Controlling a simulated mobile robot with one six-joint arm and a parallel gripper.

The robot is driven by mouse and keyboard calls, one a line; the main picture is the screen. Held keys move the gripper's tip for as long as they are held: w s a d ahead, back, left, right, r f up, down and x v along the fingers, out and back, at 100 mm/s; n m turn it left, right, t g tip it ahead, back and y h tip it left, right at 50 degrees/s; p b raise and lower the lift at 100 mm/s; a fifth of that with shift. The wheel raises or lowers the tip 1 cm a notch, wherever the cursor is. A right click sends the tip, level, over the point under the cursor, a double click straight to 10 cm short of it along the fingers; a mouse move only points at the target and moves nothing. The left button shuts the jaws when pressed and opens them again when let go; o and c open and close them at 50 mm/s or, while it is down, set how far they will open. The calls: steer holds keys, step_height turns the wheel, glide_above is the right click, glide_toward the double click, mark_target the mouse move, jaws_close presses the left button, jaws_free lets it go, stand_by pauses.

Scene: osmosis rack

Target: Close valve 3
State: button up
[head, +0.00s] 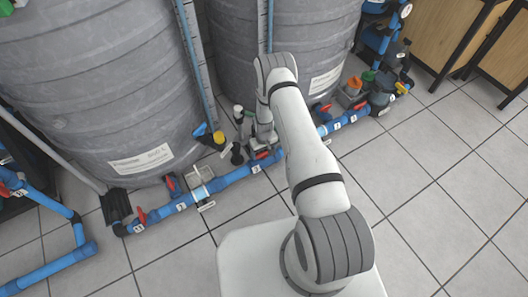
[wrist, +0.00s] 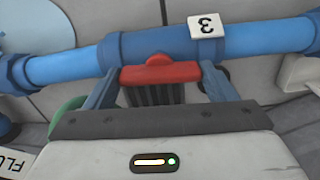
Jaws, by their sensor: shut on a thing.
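Valve 3 shows in the wrist view as a red handle (wrist: 160,73) on a blue pipe (wrist: 265,37). A white tag with an upside-down 3 (wrist: 207,26) sits on the pipe just beside it. My gripper (wrist: 158,82) has one finger on each side of the red handle and is shut on it. The handle lies along the pipe's direction in this view. In the head view my gripper (head: 262,147) reaches down to the floor pipe (head: 236,177) between the two grey tanks, and it hides most of the valve.
Large grey tanks (head: 90,80) stand behind the pipe. Other red valve handles (head: 141,214) sit along it to the left and right. A yellow-capped fitting (head: 219,138) and dark fittings crowd the left of my gripper. Tiled floor (head: 430,190) is clear at right.

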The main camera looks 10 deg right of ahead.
mark_target(264, 152)
steer(key=m+b, duration=0.1)
steer(key=m, duration=0.2)
steer(key=shift+d+f+m, duration=0.1)
steer(key=shift+m, duration=0.3)
steer(key=m+b, duration=0.1)
steer(key=m, duration=0.3)
steer(key=shift+m, duration=0.3)
steer(key=m+b, duration=0.1)
steer(key=m, duration=0.3)
steer(key=shift+m, duration=0.3)
steer(key=shift+w+m+b, duration=0.1)
steer(key=shift+m+b, duration=0.35)
steer(key=shift+m, duration=1.65)
steer(key=o, duration=1)
step_height(264, 152, up, 8)
steer(key=p, duration=0.3)
